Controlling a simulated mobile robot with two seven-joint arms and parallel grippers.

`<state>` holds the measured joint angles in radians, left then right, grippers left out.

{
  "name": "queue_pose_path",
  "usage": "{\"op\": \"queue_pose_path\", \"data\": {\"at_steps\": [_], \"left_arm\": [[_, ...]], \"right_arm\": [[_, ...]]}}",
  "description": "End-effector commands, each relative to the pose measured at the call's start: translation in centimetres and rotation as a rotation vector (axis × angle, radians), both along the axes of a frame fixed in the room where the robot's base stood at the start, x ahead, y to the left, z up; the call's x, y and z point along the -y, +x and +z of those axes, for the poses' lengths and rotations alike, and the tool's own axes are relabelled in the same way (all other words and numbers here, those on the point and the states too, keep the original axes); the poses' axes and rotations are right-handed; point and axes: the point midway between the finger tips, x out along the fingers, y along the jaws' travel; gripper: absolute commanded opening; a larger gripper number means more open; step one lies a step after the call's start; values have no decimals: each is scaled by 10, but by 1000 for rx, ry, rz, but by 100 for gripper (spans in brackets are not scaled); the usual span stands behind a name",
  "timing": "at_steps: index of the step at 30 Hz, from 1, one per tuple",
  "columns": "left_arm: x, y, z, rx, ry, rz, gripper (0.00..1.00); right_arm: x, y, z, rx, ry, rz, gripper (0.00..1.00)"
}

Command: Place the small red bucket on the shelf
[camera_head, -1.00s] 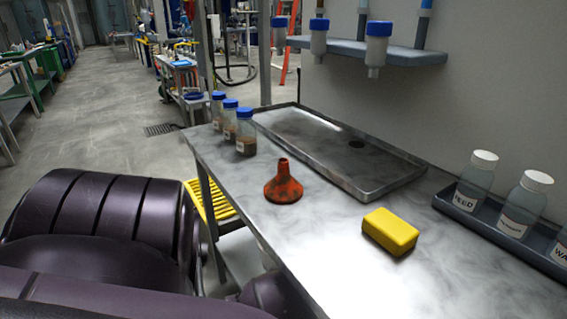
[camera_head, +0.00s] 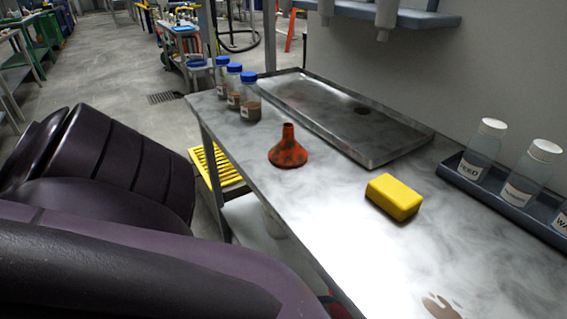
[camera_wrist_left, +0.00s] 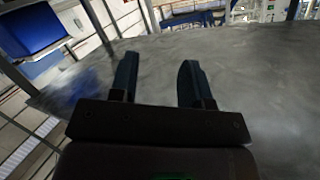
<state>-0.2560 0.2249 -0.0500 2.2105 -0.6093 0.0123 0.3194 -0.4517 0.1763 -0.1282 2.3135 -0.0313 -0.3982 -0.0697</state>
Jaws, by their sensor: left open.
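I cannot make out a whole small red bucket in either view. A sliver of something red (camera_head: 338,305) shows at the bottom of the head view, below the bench edge, mostly hidden by my dark arm. A grey-blue wall shelf (camera_head: 425,18) is cut by the top edge. A lower shelf (camera_head: 245,222) shows under the bench, with a pale container (camera_head: 272,222) partly visible on it. My right gripper is not in view.
On the metal bench stand an orange-red funnel (camera_head: 288,150), a yellow block (camera_head: 394,197), blue-capped jars (camera_head: 250,100), a shallow metal tray (camera_head: 400,150) and a bottle rack (camera_head: 470,190). A brown spill (camera_head: 440,306) lies near the front.

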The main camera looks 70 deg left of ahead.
Motion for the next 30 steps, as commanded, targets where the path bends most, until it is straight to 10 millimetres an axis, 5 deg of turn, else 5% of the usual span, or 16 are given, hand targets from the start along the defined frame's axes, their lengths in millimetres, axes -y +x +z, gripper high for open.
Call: {"op": "queue_pose_path", "data": {"at_steps": [6,12,24,30], "left_arm": [[-1,-56,-29,-295,-107,155,44],[10,-89,-43,-469,-171,179,44],[13,-95,-44,-501,-185,179,44],[11,-87,-21,-458,-199,186,44]], "right_arm": [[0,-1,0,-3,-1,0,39],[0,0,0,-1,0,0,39],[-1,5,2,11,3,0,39],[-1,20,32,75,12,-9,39]]}}
